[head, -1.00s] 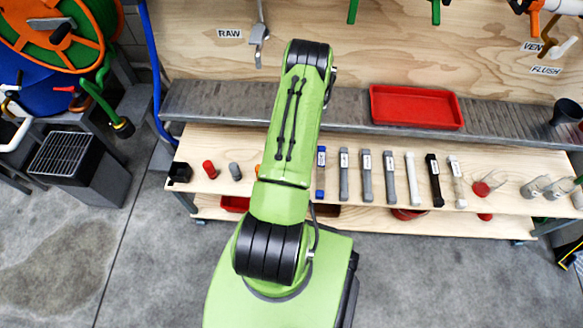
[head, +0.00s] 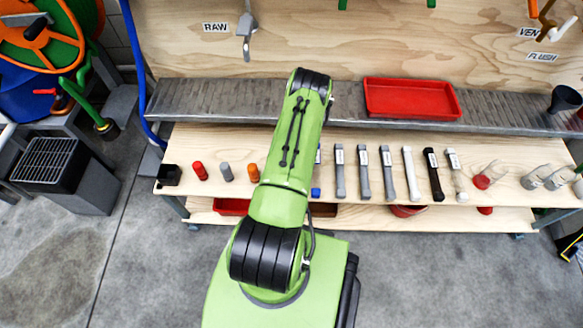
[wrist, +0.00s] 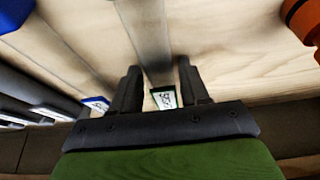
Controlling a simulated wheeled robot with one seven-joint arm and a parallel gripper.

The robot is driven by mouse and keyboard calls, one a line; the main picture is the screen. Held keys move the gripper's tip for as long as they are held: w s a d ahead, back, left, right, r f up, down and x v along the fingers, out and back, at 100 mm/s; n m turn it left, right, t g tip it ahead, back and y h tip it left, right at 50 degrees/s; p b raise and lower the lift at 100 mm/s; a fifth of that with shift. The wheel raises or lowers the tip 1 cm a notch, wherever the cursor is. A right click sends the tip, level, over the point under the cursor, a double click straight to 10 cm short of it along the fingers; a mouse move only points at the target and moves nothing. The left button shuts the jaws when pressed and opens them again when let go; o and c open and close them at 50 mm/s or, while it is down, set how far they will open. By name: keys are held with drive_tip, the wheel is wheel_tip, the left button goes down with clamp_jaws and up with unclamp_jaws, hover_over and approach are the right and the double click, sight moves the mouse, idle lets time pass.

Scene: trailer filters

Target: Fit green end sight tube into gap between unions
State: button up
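I cannot tell how far the fingertips are above the shelf. In the head view my arm hides the gripper and this tube. The unions and the gap between them cannot be made out in these views.
A blue-ended tube (wrist: 97,103) lies left of my gripper, and an orange cylinder (wrist: 302,18) stands to the right. In the head view, several labelled tubes (head: 388,172) lie right of my arm. A red tray (head: 412,98) sits on the metal ledge (head: 220,105) above the wooden shelf (head: 215,145).

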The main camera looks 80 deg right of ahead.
clamp_jaws()
drive_tip(key=shift+r, duration=0.1)
wheel_tip(320, 180, up, 10)
drive_tip(key=p, duration=0.3)
drive_tip(key=shift+p, duration=0.3)
